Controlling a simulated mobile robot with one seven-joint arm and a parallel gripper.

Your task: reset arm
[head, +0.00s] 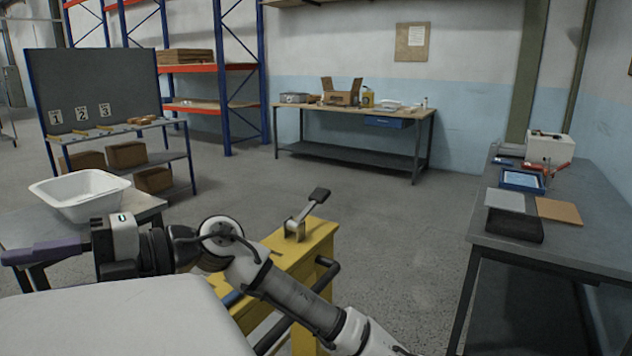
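My arm reaches across the lower part of the head view, bent, with its end toward the left. My gripper (45,252) is at the left edge, seen side-on as a long purple part beyond a dark and white wrist. I cannot tell if its fingers are open or shut, and no held object can be made out. It is in front of a grey table, below and left of a white bathtub shell (62,201) in the picture. The shell rests upright there, with its hollow side up.
A yellow stand (314,243) with a lever is close behind my arm. A grey workbench (590,245) with trays and boxes stands at right. A numbered rack (95,75) is at left, and another bench (350,153) at the back. Open floor (400,235) lies between.

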